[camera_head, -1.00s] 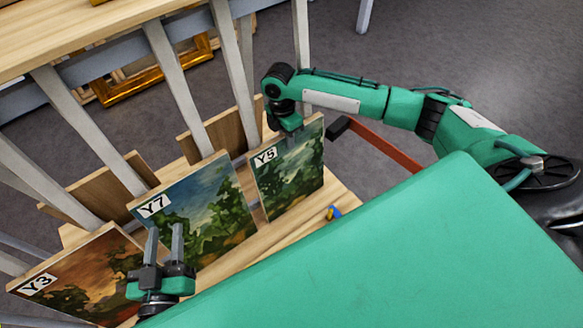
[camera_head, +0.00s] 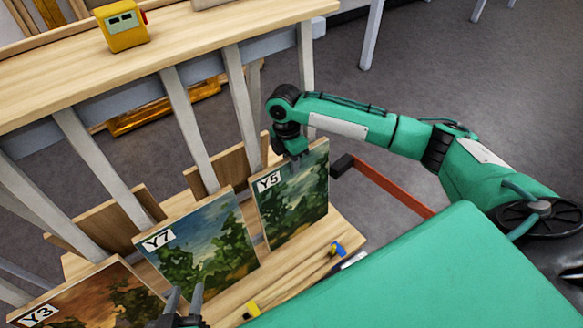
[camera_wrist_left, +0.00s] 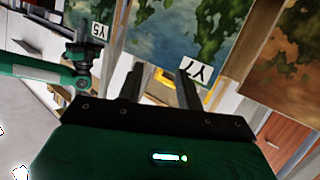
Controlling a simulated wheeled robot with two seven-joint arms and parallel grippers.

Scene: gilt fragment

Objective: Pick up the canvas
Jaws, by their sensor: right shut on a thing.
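Three landscape canvases lean in a row on a low wooden shelf: canvas Y3 (camera_head: 105,300) in orange-brown, canvas Y7 (camera_head: 207,250) and canvas Y5 (camera_head: 295,205) in green. My right gripper (camera_head: 296,154) is at the top edge of canvas Y5, shut on it; its fingertips are partly hidden. Canvas Y5 is upright, and I cannot tell whether it is clear of the shelf. My left gripper (camera_head: 185,292) is open and empty in front of canvas Y7. The left wrist view shows its two fingers apart (camera_wrist_left: 160,85), with canvas Y7 (camera_wrist_left: 190,35) behind.
White slats (camera_head: 188,120) stand behind the canvases under a wooden tabletop (camera_head: 190,50) bearing a yellow box (camera_head: 122,27). Small tools, one blue and yellow (camera_head: 338,249), lie on the shelf (camera_head: 310,262). A red-orange bar (camera_head: 390,187) is right of Y5. Grey floor lies beyond.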

